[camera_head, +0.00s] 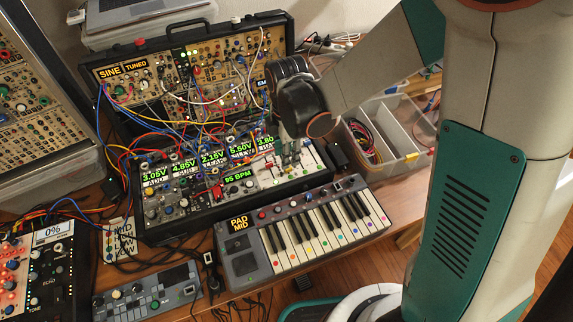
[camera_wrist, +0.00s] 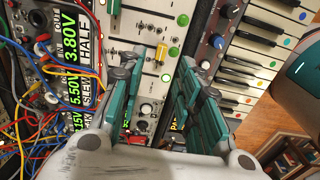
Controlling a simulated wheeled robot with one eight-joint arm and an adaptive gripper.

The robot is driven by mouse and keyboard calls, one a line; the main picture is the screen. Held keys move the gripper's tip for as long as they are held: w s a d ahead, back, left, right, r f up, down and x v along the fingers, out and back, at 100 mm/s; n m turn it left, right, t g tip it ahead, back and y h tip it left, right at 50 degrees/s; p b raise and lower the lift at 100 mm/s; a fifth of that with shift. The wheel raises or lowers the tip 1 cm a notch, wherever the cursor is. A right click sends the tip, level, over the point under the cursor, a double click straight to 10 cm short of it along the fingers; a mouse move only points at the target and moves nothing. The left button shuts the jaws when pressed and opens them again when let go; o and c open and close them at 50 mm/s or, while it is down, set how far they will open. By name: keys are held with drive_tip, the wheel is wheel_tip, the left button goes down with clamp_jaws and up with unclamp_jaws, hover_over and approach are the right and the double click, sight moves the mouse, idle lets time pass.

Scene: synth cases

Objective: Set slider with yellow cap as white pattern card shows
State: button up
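The yellow cap (camera_wrist: 160,53) sits on a slider of the pale panel in the wrist view, which also shows in the head view (camera_head: 306,174). My gripper (camera_wrist: 157,64) is open, its teal fingers on either side of the cap's area. The cap shows in the gap at the fingertips; I cannot tell whether either finger touches it. In the head view my gripper (camera_head: 290,152) hangs low over the slider panel and hides part of it. The white card (camera_head: 121,240) lies left of the synth case, partly crossed by cables; MID seems readable, the rest is unclear.
Beside the slider are a green cap (camera_wrist: 113,18) and round green buttons (camera_wrist: 174,51). A small keyboard (camera_head: 310,225) stands close in front of the panel. Patch cables (camera_head: 190,125) crowd the modules to the left. A clear bin (camera_head: 390,130) stands to the right.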

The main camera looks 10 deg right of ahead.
sight(288, 170)
wheel_tip(288, 170, down, 6)
drive_tip(key=shift+r+b, duration=0.1)
drive_tip(key=shift+b, duration=0.75)
clamp_jaws()
